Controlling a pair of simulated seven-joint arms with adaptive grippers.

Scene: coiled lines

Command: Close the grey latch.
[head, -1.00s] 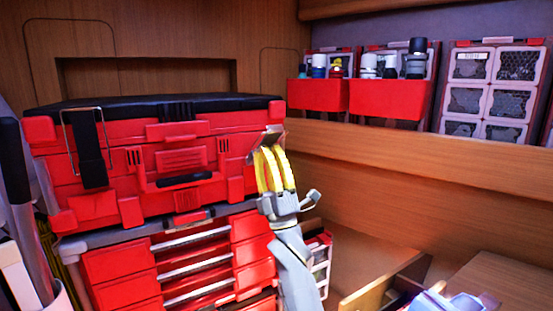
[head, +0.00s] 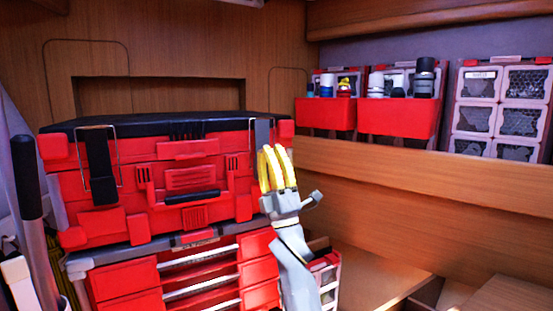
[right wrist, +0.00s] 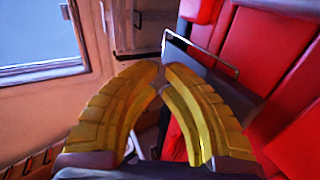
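The grey latch (head: 262,132) is at the right end of the red toolbox (head: 140,225) front, just under its black lid. It looks upright, close to the box front, with its lower part hidden behind my right gripper. In the right wrist view the grey latch (right wrist: 226,88) lies beside the red box with a thin wire loop above it. My right gripper (head: 274,150) has yellow fingers pointing up in front of the latch. In the right wrist view its fingertips (right wrist: 161,70) meet with nothing visible between them. Contact with the latch cannot be told. My left gripper is out of view.
A black latch (head: 101,170) with a wire loop hangs on the toolbox's left side. Red drawers (head: 200,275) stand below. Red bins (head: 398,118) with bottles sit on a shelf at right. A dark-handled pole (head: 26,180) stands at the left edge.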

